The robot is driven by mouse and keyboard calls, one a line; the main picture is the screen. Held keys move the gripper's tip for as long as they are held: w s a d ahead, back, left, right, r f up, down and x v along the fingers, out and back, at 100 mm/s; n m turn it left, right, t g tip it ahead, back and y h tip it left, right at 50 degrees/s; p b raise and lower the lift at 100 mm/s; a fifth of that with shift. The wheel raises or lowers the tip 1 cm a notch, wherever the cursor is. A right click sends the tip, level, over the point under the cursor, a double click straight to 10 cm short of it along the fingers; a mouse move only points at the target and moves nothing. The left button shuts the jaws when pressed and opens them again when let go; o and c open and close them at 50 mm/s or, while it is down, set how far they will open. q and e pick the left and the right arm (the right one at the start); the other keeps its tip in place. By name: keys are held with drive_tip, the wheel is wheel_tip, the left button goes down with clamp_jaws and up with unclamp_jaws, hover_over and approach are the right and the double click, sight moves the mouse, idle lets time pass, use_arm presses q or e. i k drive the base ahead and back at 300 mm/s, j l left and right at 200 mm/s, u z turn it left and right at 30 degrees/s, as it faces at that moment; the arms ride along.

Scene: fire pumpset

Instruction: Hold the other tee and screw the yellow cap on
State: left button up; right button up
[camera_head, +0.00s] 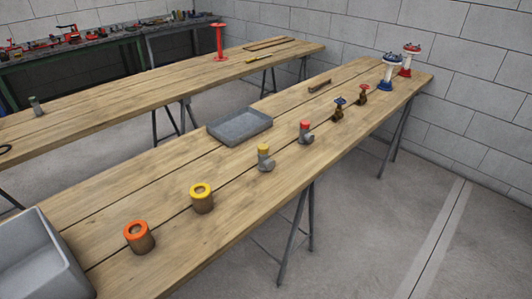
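A grey tee (265,164) stands upright on the front wooden table, with a yellow cap (263,149) at its top. I cannot tell how tightly the cap sits. A second grey tee (307,138) with a red cap (304,125) stands further along the table to the right, apart from the first. Neither of my grippers is in view, and nothing touches the tees.
The front table (330,150) also holds a yellow-rimmed cylinder (202,204), an orange-rimmed cylinder (141,243), a grey tray (235,130), a grey bin (45,265), two valves (338,112) and two hydrants (386,78). Bare wood surrounds the tees. Another table (120,95) stands behind.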

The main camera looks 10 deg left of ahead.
sight(265, 165)
drive_tip(key=i+l+u, duration=0.15)
drive_tip(key=l, duration=0.2)
drive_tip(key=i+l+u, duration=0.1)
drive_tip(key=l, duration=0.25)
drive_tip(key=i+l+u, duration=0.15)
drive_tip(key=l, duration=0.25)
drive_tip(key=i+l+u, duration=0.1)
drive_tip(key=l, duration=0.3)
drive_tip(key=i, duration=0.1)
